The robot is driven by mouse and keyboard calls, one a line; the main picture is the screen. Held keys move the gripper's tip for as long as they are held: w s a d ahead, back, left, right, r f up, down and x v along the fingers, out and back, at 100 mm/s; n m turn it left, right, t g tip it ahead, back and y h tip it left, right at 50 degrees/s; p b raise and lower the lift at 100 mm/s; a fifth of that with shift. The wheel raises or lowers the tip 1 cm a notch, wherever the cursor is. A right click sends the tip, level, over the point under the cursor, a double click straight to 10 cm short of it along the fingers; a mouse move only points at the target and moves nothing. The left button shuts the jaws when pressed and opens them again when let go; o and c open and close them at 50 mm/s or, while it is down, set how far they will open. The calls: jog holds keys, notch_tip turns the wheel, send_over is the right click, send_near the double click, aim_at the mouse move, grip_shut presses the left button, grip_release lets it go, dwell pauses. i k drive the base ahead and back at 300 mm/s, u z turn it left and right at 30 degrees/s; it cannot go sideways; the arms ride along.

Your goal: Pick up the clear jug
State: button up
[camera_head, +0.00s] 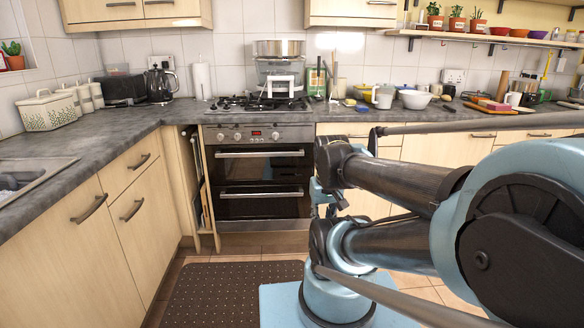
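A pale, cloudy jug with a handle (383,96) stands on the counter right of the stove, in the head view. It is the jug shape I can make out there, but I cannot tell for sure that it is clear. A larger see-through vessel (279,70) stands at the back of the hob. My arm is folded in the right foreground, well short of the counter. Small blue and dark parts at its far end may be my gripper (325,197). They are too small and too overlapped to show whether the fingers are open or shut.
An oven (257,175) sits under the gas hob (258,104). A white bowl (415,100) and a yellow bowl (368,90) stand near the jug. A black kettle (159,84) is left of the hob. A dark mat (232,294) lies on the floor before the oven.

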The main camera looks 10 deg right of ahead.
aim_at(383, 94)
jog(key=z, duration=0.65)
jog(key=i, duration=1.1)
jog(key=z, duration=0.6)
